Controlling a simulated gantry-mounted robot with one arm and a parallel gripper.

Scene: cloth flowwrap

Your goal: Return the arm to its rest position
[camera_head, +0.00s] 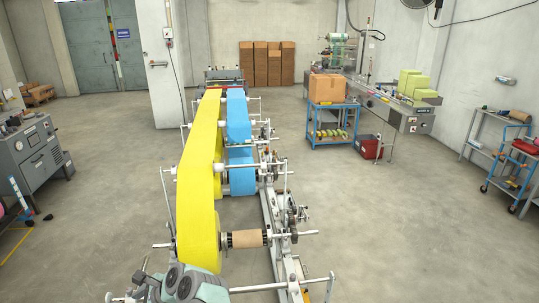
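Grey-green rounded links of my arm (188,284) show at the bottom edge, left of centre, in front of the wrapping line. My gripper (145,281) seems to be the small dark part at their left end. It is too small and partly hidden to tell whether its fingers are open or shut. I see nothing clearly held in it. Just beyond the arm is a large yellow roll (197,238), whose web runs back along the line. A blue web (238,120) runs beside it on the right.
A bare brown core (247,239) sits on a shaft beside the yellow roll. A metal rail (268,205) with several posts runs along the line's right side. A grey machine (40,158) stands left; a blue cart (333,127) stands at the back right.

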